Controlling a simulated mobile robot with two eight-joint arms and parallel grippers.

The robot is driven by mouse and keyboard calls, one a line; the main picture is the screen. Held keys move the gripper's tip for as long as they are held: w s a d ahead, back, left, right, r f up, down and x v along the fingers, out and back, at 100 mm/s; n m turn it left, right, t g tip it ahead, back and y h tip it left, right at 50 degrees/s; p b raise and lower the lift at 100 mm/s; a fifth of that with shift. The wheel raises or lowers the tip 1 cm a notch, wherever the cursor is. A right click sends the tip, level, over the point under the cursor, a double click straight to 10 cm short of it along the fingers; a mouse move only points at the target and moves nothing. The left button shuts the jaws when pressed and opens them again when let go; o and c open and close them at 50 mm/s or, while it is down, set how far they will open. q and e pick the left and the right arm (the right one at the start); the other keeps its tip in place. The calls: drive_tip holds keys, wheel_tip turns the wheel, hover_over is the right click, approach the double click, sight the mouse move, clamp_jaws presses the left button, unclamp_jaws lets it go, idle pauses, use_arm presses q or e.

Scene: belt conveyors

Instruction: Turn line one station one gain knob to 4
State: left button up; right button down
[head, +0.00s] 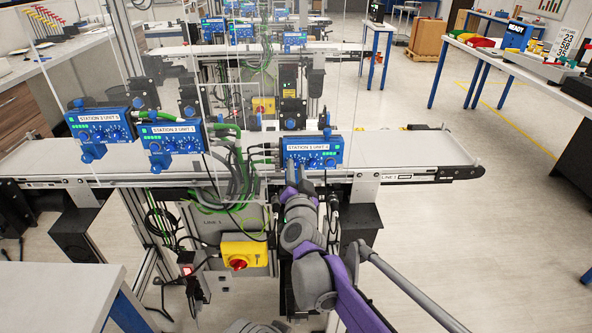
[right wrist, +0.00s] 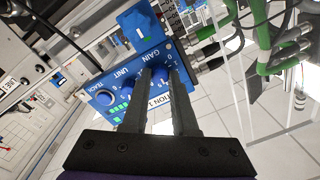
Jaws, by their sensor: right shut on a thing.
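The blue station one unit (head: 313,152) is mounted on the front of the line 1 conveyor, right of two similar units. In the right wrist view its panel (right wrist: 107,78) is tilted and shows GAIN and UNIT lettering and part of a "STATION 1" label. My right gripper (right wrist: 153,71) is shut on the gain knob (right wrist: 158,88), with one dark finger on each side. The fingers hide much of this knob and its scale, so I cannot read its setting. My left gripper is not in view.
Two more blue units (head: 100,125) (head: 172,138) stand to the left along the conveyor (head: 400,150). Green cables (head: 235,170) hang beside the station one unit. A yellow box with a red switch (head: 245,254) is below.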

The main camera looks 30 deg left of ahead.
drive_tip(key=c, duration=0.7)
unclamp_jaws()
drive_tip(key=b+v, duration=0.1)
drive_tip(key=v, duration=1)
drive_tip(key=s+d+f+n+g+h+p, duration=0.1)
drive_tip(key=s+d+f+g+h+p, duration=0.1)
drive_tip(key=d, duration=0.9)
drive_tip(key=s+d+f+n+g+h+p, duration=0.1)
drive_tip(key=s+d+f+n+g+p, duration=0.15)
drive_tip(key=d, duration=0.95)
drive_tip(key=s+d+f+m+g+h, duration=0.1)
drive_tip(key=s+d+f+h, duration=0.1)
drive_tip(key=s+d, duration=0.3)
drive_tip(key=s+d+f+m+g+h+p, duration=0.1)
drive_tip(key=s+d+f, duration=0.3)
drive_tip(key=d, duration=0.5)
drive_tip(key=s+d+f+m+g+h, duration=0.1)
drive_tip(key=s+d+f+g+h, duration=0.2)
drive_tip(key=s+d, duration=0.3)
drive_tip(key=shift+s+d+f+h, duration=0.1)
drive_tip(key=shift+d+f+h, duration=0.35)
drive_tip(key=shift+f+h, duration=0.05)
